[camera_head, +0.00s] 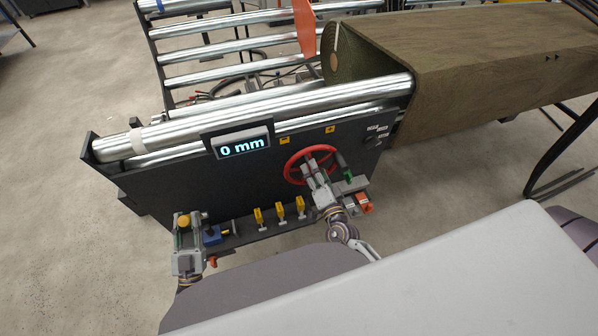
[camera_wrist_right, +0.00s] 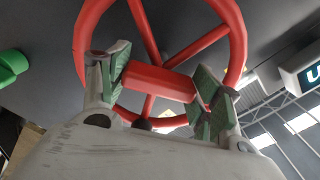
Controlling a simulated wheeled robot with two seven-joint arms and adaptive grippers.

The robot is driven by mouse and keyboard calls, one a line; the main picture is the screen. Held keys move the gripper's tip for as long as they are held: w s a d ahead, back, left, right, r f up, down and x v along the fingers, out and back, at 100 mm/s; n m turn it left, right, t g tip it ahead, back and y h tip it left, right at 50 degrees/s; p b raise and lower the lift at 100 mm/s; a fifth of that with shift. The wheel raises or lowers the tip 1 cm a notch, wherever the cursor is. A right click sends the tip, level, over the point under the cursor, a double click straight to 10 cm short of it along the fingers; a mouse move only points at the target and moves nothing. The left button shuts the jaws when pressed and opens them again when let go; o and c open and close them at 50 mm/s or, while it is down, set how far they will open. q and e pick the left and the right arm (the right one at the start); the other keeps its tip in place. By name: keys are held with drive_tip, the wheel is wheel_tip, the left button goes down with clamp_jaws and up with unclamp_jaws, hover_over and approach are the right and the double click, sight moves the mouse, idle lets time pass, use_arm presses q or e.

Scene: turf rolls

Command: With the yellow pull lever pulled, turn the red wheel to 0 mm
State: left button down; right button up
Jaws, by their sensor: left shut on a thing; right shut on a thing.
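The red wheel (camera_head: 290,170) is mounted on the front of the dark machine panel. My right gripper (camera_head: 318,180) is at the wheel. In the right wrist view, its green-padded fingers (camera_wrist_right: 160,90) are shut on a red bar of the wheel (camera_wrist_right: 232,30). The display (camera_head: 241,143) on the panel reads "0 mm". My left gripper (camera_head: 184,232) is at the panel's lower left and shut on the yellow pull lever (camera_head: 184,221), whose round knob shows between the fingers. How far the lever is pulled cannot be told.
Several small yellow levers (camera_head: 280,211) stand on the rail between my grippers, with a blue part (camera_head: 212,235) beside the left one. Steel rollers (camera_head: 250,108) lie above the panel. A large brown turf roll or block (camera_head: 490,65) is at the upper right.

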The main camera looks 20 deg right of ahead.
use_arm(q)
drive_tip(key=shift+a+r, duration=0.15)
use_arm(e)
drive_tip(key=shift+s+a+f, duration=0.15)
drive_tip(key=shift+a+f, duration=0.15)
drive_tip(key=shift+f, duration=0.1)
use_arm(q)
drive_tip(key=shift+a, duration=0.15)
use_arm(e)
drive_tip(key=o, duration=1.3)
drive_tip(key=shift+o, duration=0.7)
drive_tip(key=shift+d+r, duration=0.1)
drive_tip(key=shift+r, duration=0.1)
drive_tip(key=s, duration=1.1)
drive_tip(key=shift+s+d, duration=0.15)
drive_tip(key=shift+s, duration=0.2)
drive_tip(key=shift+s, duration=0.15)
drive_tip(key=shift+s, duration=2.3)
use_arm(q)
drive_tip(key=shift+d, duration=0.3)
